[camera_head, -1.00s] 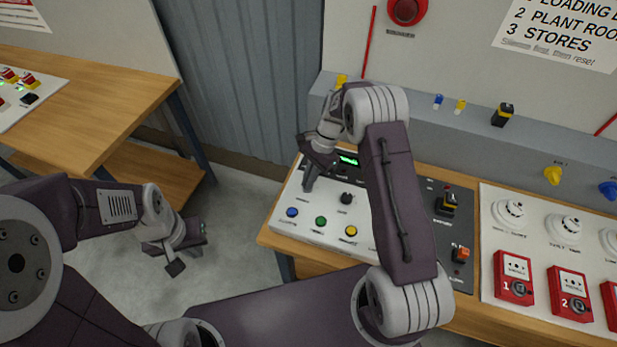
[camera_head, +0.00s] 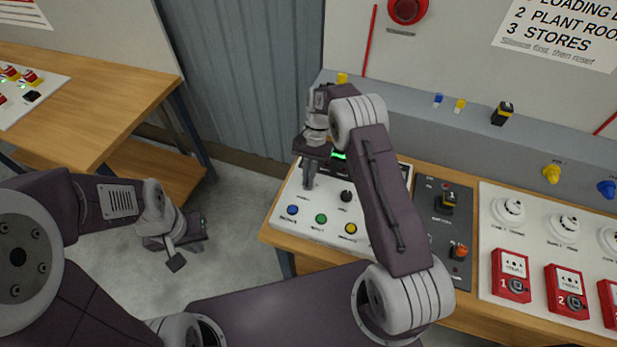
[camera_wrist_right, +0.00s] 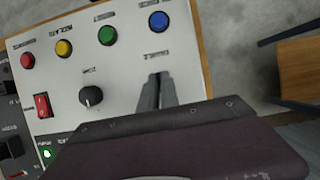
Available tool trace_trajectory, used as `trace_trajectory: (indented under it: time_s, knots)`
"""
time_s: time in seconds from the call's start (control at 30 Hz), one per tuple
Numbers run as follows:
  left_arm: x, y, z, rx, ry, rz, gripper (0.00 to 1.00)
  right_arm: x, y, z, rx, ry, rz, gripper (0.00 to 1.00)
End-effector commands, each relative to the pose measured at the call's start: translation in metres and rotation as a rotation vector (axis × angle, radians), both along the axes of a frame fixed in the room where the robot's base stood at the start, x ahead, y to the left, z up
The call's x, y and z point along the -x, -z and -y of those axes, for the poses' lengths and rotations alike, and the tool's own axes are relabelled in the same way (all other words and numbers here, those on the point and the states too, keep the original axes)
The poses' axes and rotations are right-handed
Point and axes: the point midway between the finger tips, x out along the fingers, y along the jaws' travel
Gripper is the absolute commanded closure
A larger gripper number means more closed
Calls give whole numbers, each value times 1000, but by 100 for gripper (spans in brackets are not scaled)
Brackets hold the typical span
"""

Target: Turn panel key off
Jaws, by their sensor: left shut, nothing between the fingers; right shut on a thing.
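The white control panel (camera_head: 275,222) lies on the right-hand bench; it also fills the left of the right wrist view (camera_wrist_right: 125,70). My right gripper (camera_head: 308,186) points down at the panel's left part, above the blue button (camera_head: 292,210). In the right wrist view its fingers (camera_wrist_right: 157,92) are close together at a label below the blue button (camera_wrist_right: 159,22). They are shut on the panel key, which they hide, so its angle cannot be told. My left gripper (camera_head: 186,246) is shut and empty over the floor, left of the bench.
A black knob (camera_head: 347,196) is right of my right gripper. Green (camera_head: 321,218) and yellow (camera_head: 351,228) buttons line the front. A red rocker switch (camera_wrist_right: 41,105) is on the panel. Red call points (camera_head: 511,275) stand further right. Another bench (camera_head: 110,90) is at left.

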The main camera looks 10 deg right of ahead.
Motion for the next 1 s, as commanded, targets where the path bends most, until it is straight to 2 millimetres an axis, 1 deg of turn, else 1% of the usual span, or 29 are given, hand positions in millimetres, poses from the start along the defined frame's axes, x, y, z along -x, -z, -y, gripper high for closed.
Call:
trace_trajectory:
  time_s: [0.03, 0.37, 0.4, 0.43, 0.47, 0.73, 0.8, 0.87, 0.97, 1.0]
  knots:
    - [0, -1, 0, 0, 0, 0, 100, -3, -3, 1, 2, -3, 12, 100]
    - [0, -1, 0, 0, 0, 0, 100, -4, -3, 1, 2, -5, 13, 100]
    - [0, -1, 0, 0, 0, 0, 100, -4, -3, 1, 2, -5, 13, 86]
    - [0, -1, 0, 0, 0, 0, 100, -3, -3, 1, 2, -5, 12, 78]
    - [0, -1, 0, 0, 0, 0, 100, -3, -3, 1, 1, -4, 11, 73]
    - [0, 0, 0, 0, 0, 0, 100, -1, -1, 0, 0, -4, 6, 73]
    - [0, 2, 0, 0, 0, 0, 100, -3, -4, 1, 0, -4, 6, 73]
    - [0, 5, 0, 0, 0, 0, 100, -7, -10, 3, 0, -3, 9, 73]
    - [0, 11, 0, 0, 0, 0, 100, -14, -30, 8, 0, -4, 12, 73]
    - [0, 13, 0, 0, 0, 0, 100, -17, -39, 10, 0, -5, 13, 73]
